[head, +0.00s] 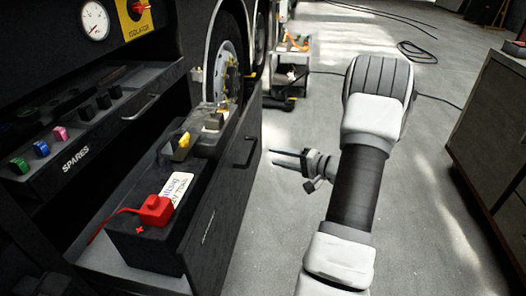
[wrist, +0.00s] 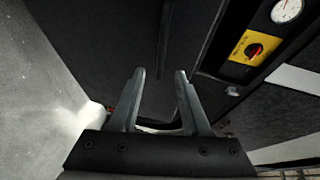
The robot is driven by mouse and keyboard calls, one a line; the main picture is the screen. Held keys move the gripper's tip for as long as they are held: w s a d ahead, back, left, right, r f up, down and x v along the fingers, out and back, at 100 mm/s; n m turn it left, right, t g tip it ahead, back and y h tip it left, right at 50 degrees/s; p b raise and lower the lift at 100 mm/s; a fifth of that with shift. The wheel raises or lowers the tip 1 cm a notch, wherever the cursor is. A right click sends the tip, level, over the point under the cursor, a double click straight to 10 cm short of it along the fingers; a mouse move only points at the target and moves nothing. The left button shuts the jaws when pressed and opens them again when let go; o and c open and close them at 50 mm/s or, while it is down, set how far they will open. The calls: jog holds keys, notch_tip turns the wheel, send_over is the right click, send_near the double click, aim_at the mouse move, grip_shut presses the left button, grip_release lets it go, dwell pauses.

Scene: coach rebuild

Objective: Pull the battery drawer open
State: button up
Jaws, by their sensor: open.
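The battery drawer (head: 212,212) is a dark box at the lower left of the head view, standing out from the vehicle's side. Its front carries a dark bar handle (head: 243,151). Inside sits a black battery with a red terminal cover (head: 156,210) and a white-blue label. A dark panel fills the view beyond; I cannot clearly tell the handle there.
An open drawer marked SPARES (head: 75,155) with coloured plugs is above left. A wheel (head: 224,62) and a trolley (head: 291,72) stand behind. A cabinet (head: 490,135) is at right. Cables (head: 417,52) lie on the floor.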

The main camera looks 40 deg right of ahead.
jog(key=v, duration=0.8)
jog(key=shift+s+p, duration=0.2)
jog(key=shift+p, duration=0.25)
jog(key=shift+d, duration=0.1)
